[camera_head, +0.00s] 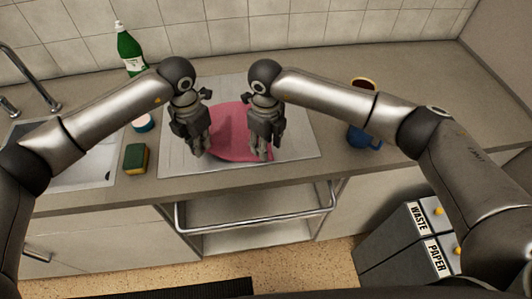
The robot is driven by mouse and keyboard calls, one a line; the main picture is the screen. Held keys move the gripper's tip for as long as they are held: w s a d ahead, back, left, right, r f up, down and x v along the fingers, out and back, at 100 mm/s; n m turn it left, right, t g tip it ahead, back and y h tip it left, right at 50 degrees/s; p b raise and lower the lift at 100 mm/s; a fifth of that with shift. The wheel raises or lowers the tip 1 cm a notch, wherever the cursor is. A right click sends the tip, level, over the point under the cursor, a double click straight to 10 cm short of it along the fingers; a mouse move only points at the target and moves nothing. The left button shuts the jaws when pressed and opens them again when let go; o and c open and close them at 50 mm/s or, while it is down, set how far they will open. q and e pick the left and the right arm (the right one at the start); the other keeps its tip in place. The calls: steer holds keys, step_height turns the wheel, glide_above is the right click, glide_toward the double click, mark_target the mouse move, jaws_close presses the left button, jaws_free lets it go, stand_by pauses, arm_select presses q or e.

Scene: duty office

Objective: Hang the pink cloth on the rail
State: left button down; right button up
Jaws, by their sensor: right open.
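The pink cloth (232,122) lies on a light grey mat or drainboard (178,165) on the counter, with its edge toward me rounded. The metal rail (258,228) runs along the front of the counter below the cloth and is bare. My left gripper (201,151) points down at the cloth's left edge; whether its fingers are shut on it I cannot tell. My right gripper (263,155) is open and points down over the cloth's right part. The grippers hide parts of the cloth's left and right sides.
A sink with a tap (30,80) is at the left. A green bottle (130,52), a sponge (136,158) and a small round container (143,122) stand near it. A blue mug (362,137) is right of the mat. Waste and paper bins (405,245) stand on the floor at right.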

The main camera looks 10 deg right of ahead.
steer(key=shift+f, duration=1.15)
steer(key=shift+c, duration=0.5)
steer(key=shift+f, duration=0.1)
jaws_close()
steer(key=shift+r, duration=2.55)
